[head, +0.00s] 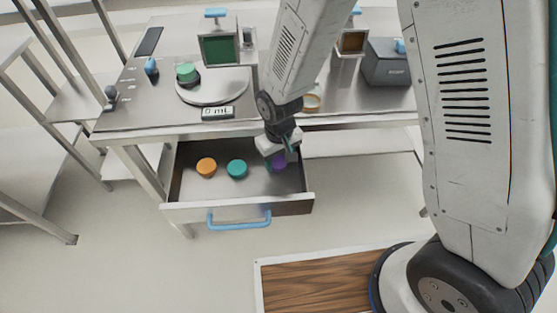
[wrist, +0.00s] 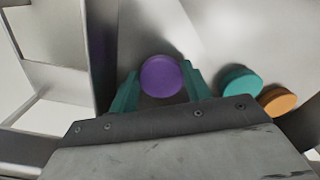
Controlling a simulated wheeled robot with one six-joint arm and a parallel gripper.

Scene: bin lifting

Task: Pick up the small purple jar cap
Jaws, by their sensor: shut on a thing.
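The small purple jar cap (wrist: 161,76) sits between the two teal fingers of my gripper (wrist: 160,86) in the wrist view. My gripper is shut on it. The wrist and fingers hide part of the cap there. I cannot tell whether the cap touches the drawer floor.
A teal cap (head: 237,169) and an orange cap (head: 206,167) lie in the drawer, left of my gripper. The drawer's right wall (head: 307,183) is close to the gripper. The table (head: 130,118) above holds a scale (head: 217,113), a green-topped jar (head: 187,75) and a grey box (head: 386,66).

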